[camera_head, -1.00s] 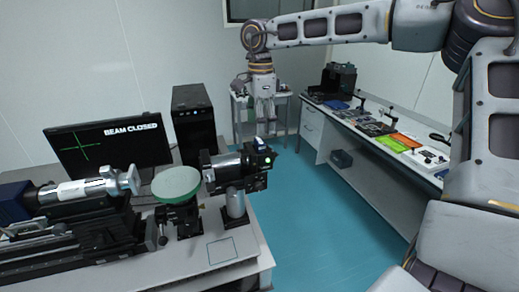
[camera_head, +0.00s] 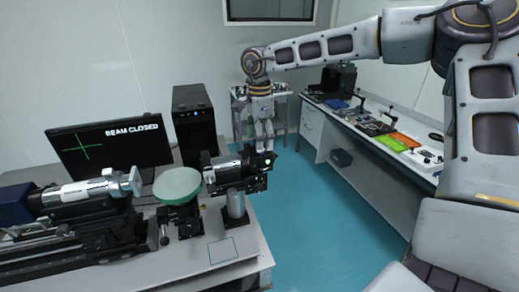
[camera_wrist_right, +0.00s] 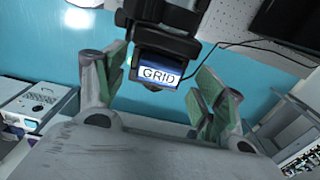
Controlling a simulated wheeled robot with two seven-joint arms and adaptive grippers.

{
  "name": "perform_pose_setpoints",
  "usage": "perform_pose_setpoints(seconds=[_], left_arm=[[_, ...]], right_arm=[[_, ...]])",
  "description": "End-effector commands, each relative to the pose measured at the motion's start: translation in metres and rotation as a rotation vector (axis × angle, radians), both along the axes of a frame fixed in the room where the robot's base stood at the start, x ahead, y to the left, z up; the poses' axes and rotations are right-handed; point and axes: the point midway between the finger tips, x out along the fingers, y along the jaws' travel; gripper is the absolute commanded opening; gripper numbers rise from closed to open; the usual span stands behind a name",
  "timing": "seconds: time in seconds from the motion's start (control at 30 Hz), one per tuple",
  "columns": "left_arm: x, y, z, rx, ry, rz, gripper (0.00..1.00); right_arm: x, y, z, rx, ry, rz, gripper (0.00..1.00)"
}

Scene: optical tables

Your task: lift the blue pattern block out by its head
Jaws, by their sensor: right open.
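The blue pattern block (camera_wrist_right: 160,66) shows in the right wrist view with a white label reading GRID on its head. It sits in a black holder (camera_wrist_right: 160,40). My right gripper (camera_wrist_right: 158,92) is open, with one green-padded finger to each side of the block and gaps between. In the head view my right gripper (camera_head: 264,141) points down over the right end of the black and silver instrument (camera_head: 236,172), where it hides the block. My left gripper is not in view.
A round pale green disc (camera_head: 178,184) on a mount stands left of the instrument. A monitor (camera_head: 105,150) reads BEAM CLOSED, beside a black computer tower (camera_head: 193,122). A side bench (camera_head: 335,118) holds several items at the right. The blue floor (camera_head: 310,200) between is clear.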

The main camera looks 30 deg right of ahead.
Motion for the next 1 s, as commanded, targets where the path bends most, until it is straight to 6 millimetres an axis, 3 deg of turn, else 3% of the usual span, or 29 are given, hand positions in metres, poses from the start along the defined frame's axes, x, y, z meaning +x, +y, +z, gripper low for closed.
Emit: perform_pose_setpoints(seconds=[0.6, 1.0], left_arm=[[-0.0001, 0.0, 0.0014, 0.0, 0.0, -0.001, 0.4], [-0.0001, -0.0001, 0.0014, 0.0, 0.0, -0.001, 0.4]], right_arm=[[-0.0001, -0.0003, -0.0079, 0.0, -0.001, 0.0, 0.68], [0.0, -0.0002, -0.0076, 0.0, -0.001, 0.0, 0.19]])
